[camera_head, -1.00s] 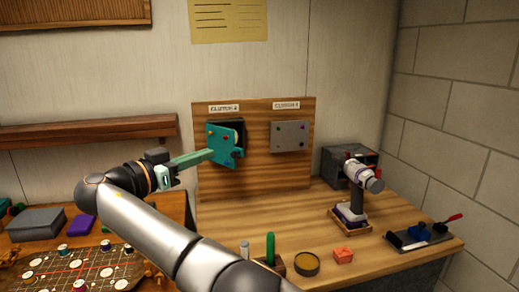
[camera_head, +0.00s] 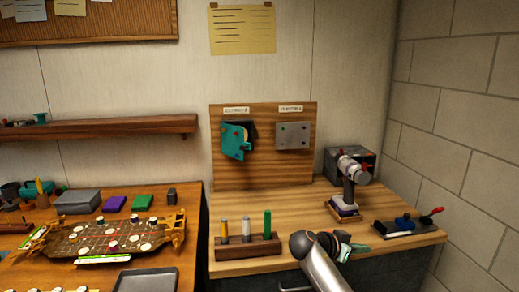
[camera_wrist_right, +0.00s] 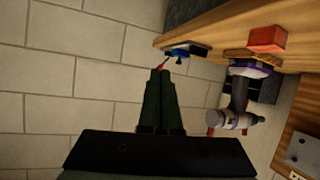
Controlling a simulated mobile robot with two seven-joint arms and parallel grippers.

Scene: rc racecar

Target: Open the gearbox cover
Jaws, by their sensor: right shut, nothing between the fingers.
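A teal cover plate (camera_head: 233,145) hangs at the left of an upright wooden board (camera_head: 265,180). It stands tilted, with a dark box and a pale round part showing behind its upper edge. A closed-looking grey plate (camera_head: 293,136) with small coloured dots is mounted to its right; it also shows at the lower right of the right wrist view (camera_wrist_right: 301,150). Which one is the gearbox cover I cannot tell from the labels. My right gripper (camera_head: 362,248) is over the bench's front edge, well away from both plates. In the right wrist view its fingers (camera_wrist_right: 160,72) are shut and empty. My left gripper is out of view.
A wooden block (camera_head: 247,248) with upright tools stands at the bench front. A purple-and-grey power tool (camera_head: 350,175) stands before a dark box, and a black tray (camera_head: 408,228) lies at the right.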

